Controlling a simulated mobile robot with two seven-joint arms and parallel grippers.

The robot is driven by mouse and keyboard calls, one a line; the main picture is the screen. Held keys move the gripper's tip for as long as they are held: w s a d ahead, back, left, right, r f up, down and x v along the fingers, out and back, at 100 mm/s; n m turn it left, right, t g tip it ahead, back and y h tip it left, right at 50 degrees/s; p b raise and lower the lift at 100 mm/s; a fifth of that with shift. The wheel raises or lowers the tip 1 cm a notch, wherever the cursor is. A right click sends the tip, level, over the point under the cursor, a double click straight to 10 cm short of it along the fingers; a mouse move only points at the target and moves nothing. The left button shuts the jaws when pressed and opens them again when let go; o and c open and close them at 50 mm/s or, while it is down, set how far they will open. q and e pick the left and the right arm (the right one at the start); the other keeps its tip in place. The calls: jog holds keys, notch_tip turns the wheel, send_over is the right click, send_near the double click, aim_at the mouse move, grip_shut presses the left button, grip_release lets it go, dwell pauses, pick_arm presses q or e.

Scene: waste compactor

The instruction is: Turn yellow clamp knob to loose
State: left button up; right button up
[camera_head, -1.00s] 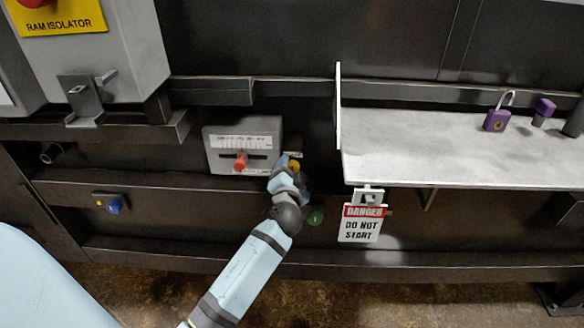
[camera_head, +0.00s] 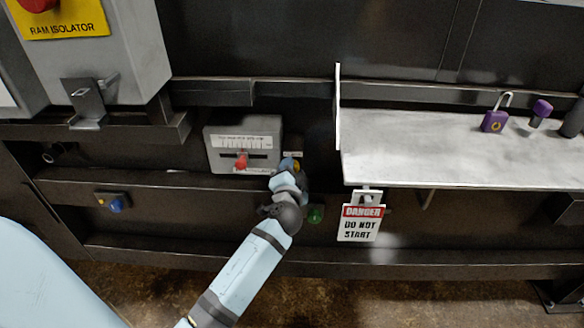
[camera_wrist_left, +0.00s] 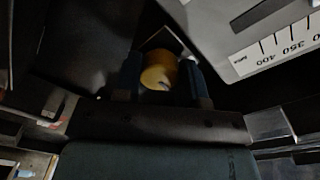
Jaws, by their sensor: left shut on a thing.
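The yellow clamp knob (camera_wrist_left: 158,75) sits between the two fingers of my left gripper (camera_wrist_left: 162,82) in the left wrist view, with a finger on each side of it. A dark mark shows on its face. In the head view only a small bit of the yellow knob (camera_head: 296,165) shows behind my left gripper (camera_head: 289,170), just right of the grey gauge box. The gripper is shut on the knob. My right gripper is not in view.
The grey gauge box (camera_head: 218,160) with a red pointer (camera_head: 241,161) is close on the left.

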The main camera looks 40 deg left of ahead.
pick_arm(q)
jog(key=shift+r+m+p, duration=0.2)
jog(key=shift+m+p, duration=0.4)
jog(key=shift+m, duration=0.3)
jog(key=m+p, duration=0.2)
jog(key=m, duration=0.1)
jog(key=shift+m, duration=0.3)
jog(key=m+p, duration=0.3)
jog(key=shift+r+m+g, duration=0.1)
jog(key=shift+m+g, duration=0.2)
jog(key=shift+w+m+p, duration=0.1)
jog(key=shift+m+p, duration=0.85)
jog(key=shift+m, duration=0.25)
jog(key=shift+m+p, duration=0.8)
jog(key=shift+m, duration=0.4)
jog(key=shift+m+p, duration=0.4)
jog(key=shift+m, duration=0.1)
jog(key=shift+m+y, duration=0.3)
jog(key=shift+m, duration=0.1)
jog(key=shift+p, duration=0.3)
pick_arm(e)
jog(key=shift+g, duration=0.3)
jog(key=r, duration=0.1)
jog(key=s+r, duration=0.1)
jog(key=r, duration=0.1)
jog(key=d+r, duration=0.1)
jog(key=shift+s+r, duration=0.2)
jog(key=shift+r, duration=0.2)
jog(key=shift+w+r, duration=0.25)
